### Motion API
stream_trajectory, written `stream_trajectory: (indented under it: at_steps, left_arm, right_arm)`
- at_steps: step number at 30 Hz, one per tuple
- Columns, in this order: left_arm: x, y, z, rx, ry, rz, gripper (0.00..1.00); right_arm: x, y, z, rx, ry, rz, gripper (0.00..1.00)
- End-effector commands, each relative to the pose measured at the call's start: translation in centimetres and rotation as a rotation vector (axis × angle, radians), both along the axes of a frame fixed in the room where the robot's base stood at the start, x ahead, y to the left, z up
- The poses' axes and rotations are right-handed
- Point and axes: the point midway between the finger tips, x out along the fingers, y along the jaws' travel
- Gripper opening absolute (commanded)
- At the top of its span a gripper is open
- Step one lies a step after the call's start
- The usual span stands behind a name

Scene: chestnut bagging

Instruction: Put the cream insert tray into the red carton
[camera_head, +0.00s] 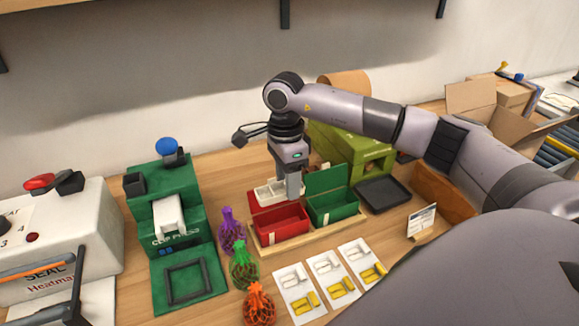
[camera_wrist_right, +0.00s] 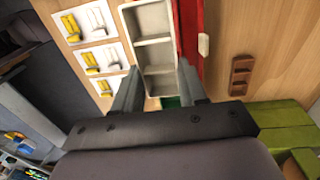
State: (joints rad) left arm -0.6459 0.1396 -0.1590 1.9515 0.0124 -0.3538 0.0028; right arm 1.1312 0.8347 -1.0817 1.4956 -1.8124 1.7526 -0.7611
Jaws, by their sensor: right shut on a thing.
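The cream insert tray (camera_head: 268,193) is a shallow, divided tray. My right gripper (camera_head: 293,190) is shut on it. In the right wrist view the tray (camera_wrist_right: 152,53) lies between the two fingers (camera_wrist_right: 160,83), its compartments facing the camera. The red carton (camera_head: 283,224) stands open in a wooden holder, and the tray is held above its back part, near the raised lid. In the right wrist view a red strip of the carton (camera_wrist_right: 190,30) shows beside the tray; the tray hides much of the rest. My left gripper is not in view.
An open green carton (camera_head: 335,206) stands right of the red one, with a black tray (camera_head: 383,193) beyond. Net bags (camera_head: 243,262) and picture cards (camera_head: 330,277) lie in front. A green clip press (camera_head: 168,215) is left. A brown divided piece (camera_wrist_right: 242,75) lies on the table.

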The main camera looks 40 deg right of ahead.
Motion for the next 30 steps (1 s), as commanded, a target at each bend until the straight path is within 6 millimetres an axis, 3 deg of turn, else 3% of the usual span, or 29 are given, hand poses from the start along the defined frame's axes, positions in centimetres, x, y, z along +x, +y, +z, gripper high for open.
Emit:
stream_trajectory:
  at_steps: [8,30]
  left_arm:
    - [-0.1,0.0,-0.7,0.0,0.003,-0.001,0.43]
    - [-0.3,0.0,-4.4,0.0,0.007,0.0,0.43]
  right_arm:
    - [-0.1,0.0,-1.0,-0.001,0.001,-0.006,0.14]
    - [-0.1,0.0,-6.3,-0.001,0.002,-0.006,0.14]
